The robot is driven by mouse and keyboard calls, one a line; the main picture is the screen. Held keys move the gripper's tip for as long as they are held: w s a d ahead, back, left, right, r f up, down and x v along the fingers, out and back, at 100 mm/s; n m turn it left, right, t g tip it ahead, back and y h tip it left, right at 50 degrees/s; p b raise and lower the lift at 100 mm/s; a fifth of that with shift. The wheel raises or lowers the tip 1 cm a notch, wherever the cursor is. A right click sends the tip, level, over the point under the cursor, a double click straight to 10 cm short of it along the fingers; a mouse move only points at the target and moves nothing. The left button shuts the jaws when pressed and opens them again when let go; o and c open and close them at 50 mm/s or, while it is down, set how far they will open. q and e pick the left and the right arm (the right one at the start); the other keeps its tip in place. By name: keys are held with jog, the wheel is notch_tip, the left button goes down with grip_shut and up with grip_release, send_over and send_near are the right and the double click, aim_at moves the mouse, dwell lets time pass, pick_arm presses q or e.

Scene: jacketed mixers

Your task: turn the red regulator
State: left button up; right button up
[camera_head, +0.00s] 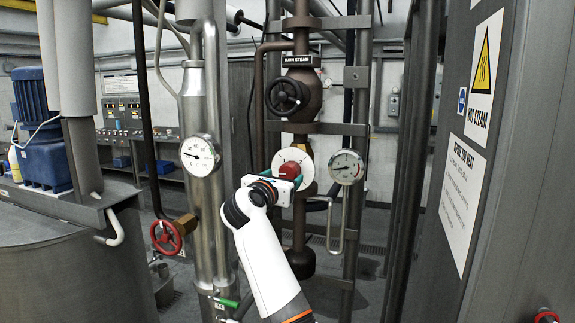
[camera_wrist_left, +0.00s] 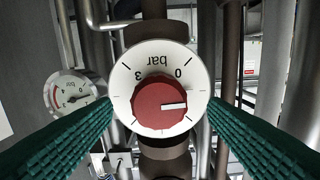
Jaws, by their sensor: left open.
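The red regulator (camera_head: 289,171) is a round red knob on a white dial plate, on a brown vertical pipe in the middle of the head view. In the left wrist view the regulator knob (camera_wrist_left: 160,103) is centred, and its white mark points right. The dial shows "bar", 0 and 3 upside down there. My left gripper (camera_head: 282,177) is right in front of the dial. Its green ribbed fingers are open, one on each side of the knob, with visible gaps to the red part. My right gripper is not in view.
A round gauge (camera_head: 346,167) sits close right of the regulator, and another gauge (camera_head: 199,155) is on the steel pipe at left. A black handwheel (camera_head: 285,96) is above, and a red handwheel (camera_head: 166,237) is lower left. A grey panel with steam signs (camera_head: 463,190) stands at right.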

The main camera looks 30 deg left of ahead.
aim_at(287, 175)
pick_arm(q)
jog(key=p+x, duration=0.1)
jog(key=x, duration=0.1)
jog(key=shift+w+r, duration=0.15)
jog(key=shift+w, duration=0.25)
jog(key=shift+w+a, duration=0.25)
jog(key=shift+w, duration=0.35)
jog(key=c, duration=1)
